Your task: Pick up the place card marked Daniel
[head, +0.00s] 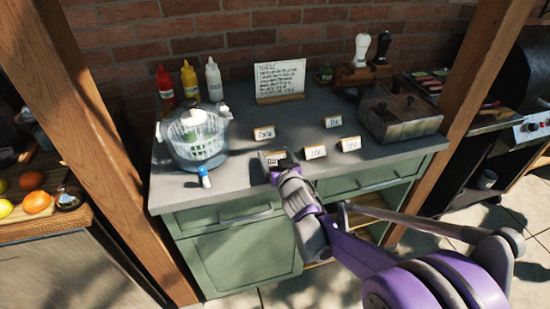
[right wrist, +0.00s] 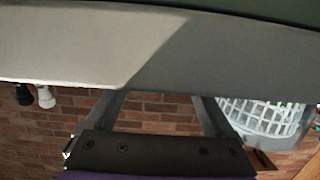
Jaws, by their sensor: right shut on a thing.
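A small white place card on a wooden base (head: 272,157) is at the front edge of the grey worktop, right at the tips of my right gripper (head: 283,168). My right gripper is shut on this card; its lettering is partly covered and too small to read surely. In the right wrist view, my fingers (right wrist: 160,112) run behind the grey worktop edge, so their tips and the card are hidden. Several other cards stand nearby: one at the left (head: 264,133), one at the back (head: 333,122), and two at the right (head: 315,152) (head: 350,144). My left gripper is not seen.
A salad spinner (head: 196,145) stands at the left of the worktop (head: 235,178), with a small blue-and-white item (head: 204,177) in front. Sauce bottles (head: 189,82), a written sign (head: 280,79) and pepper mills (head: 362,50) stand behind.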

